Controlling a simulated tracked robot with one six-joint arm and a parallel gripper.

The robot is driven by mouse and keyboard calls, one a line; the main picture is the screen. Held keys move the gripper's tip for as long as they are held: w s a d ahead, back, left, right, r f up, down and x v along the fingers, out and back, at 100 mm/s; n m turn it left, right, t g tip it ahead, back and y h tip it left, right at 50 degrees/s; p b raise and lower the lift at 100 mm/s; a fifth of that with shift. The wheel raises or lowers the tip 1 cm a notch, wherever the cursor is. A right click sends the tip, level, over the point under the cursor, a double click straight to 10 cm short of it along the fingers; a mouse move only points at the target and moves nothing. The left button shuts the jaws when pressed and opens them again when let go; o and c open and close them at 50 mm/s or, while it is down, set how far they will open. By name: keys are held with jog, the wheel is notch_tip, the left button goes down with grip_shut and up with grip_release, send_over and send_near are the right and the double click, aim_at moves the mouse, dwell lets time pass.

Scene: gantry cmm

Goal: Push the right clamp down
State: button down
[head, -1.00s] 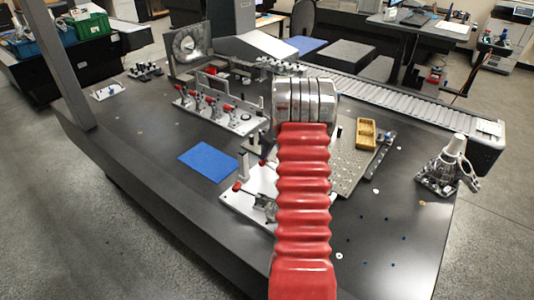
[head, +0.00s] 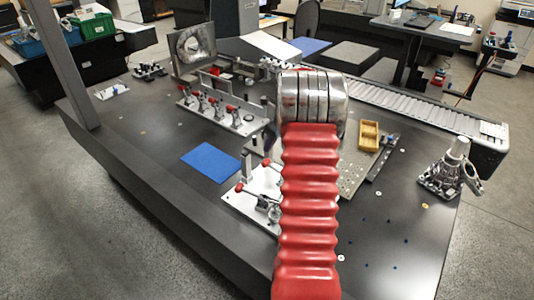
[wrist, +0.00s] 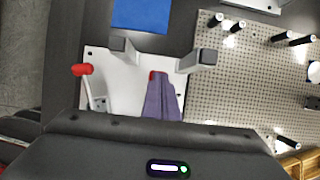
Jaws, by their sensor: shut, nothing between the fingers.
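A white fixture plate (head: 238,200) carries two red-tipped clamps; it also shows in the wrist view (wrist: 125,70). The left clamp's red handle (head: 239,187) shows clearly, also in the wrist view (wrist: 82,70). The right clamp shows in the wrist view only as a red tip (wrist: 154,75), mostly covered by my fingers. My gripper (wrist: 166,84) has its purple fingers together and empty, overlapping that red tip. I cannot tell whether they touch it. In the head view my red arm hides the gripper and part of the plate.
Two grey-topped posts (wrist: 203,58) rise from the plate's far side, one on each side of my fingers. A perforated plate (wrist: 245,75) with black pegs lies to the right. A blue mat (head: 210,161) lies beyond, and a row of other red-handled clamps (head: 213,106) stands farther back.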

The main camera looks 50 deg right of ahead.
jog(key=w+v, duration=0.1)
jog(key=v, duration=0.7)
jog(key=shift+w+r, duration=0.2)
jog(key=shift+r, duration=0.25)
